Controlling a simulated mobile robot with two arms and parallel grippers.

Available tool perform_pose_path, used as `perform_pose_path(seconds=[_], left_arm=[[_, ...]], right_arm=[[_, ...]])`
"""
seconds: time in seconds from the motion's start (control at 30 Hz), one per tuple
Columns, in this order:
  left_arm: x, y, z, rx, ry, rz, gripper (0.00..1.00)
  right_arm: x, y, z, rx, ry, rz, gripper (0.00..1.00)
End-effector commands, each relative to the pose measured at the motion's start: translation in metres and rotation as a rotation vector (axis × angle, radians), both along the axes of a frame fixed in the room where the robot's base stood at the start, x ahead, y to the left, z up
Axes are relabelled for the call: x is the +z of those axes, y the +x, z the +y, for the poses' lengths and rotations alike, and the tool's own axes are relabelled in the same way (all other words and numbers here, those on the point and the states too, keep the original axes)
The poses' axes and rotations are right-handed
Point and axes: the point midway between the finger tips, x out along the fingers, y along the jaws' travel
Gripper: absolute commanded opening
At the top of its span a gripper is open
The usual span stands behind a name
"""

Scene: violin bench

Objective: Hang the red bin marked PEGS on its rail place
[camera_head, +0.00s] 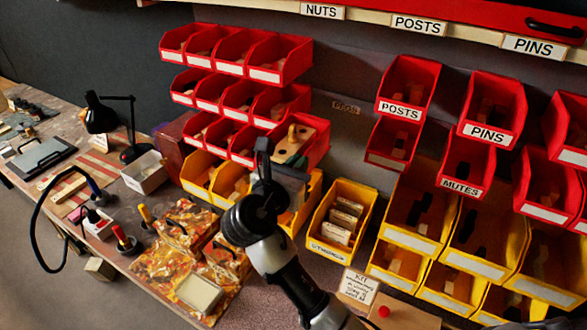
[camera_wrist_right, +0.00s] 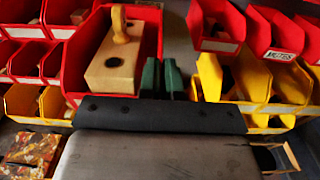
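A red bin (camera_head: 316,147) holding a pale wooden block with a knob (camera_head: 299,134) is at the middle of the head view. In the right wrist view the same bin (camera_wrist_right: 83,60) fills the upper left; its front label is hidden, so I cannot read PEGS on it. My right gripper (camera_wrist_right: 162,78) has green fingers close together on either side of the bin's right wall. It appears shut on that wall. In the head view the gripper (camera_head: 290,160) partly covers the bin. A faint PEGS mark (camera_head: 346,107) is on a bare part of the wall. My left gripper is not in view.
Red bins marked POSTS (camera_head: 408,88), PINS (camera_head: 492,106) and MUTES (camera_head: 465,168) hang to the right. Several small red bins (camera_head: 280,58) hang to the left. A yellow bin (camera_head: 340,218) stands below the bare wall. A lamp (camera_head: 108,118) and tools crowd the bench.

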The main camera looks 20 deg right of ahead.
Motion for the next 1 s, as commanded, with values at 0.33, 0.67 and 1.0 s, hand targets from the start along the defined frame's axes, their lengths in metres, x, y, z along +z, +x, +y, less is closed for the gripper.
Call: perform_pose_path(seconds=[0.33, 0.67, 1.0], left_arm=[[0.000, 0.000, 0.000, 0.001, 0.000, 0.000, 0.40], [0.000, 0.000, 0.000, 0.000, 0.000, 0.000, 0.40], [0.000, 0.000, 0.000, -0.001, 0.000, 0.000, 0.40]], right_arm=[[0.001, 0.019, -0.022, -0.001, 0.000, -0.003, 0.00], [0.001, 0.036, -0.041, -0.001, -0.002, -0.003, 0.00], [0.001, 0.054, -0.061, -0.001, -0.001, -0.003, 0.00]])
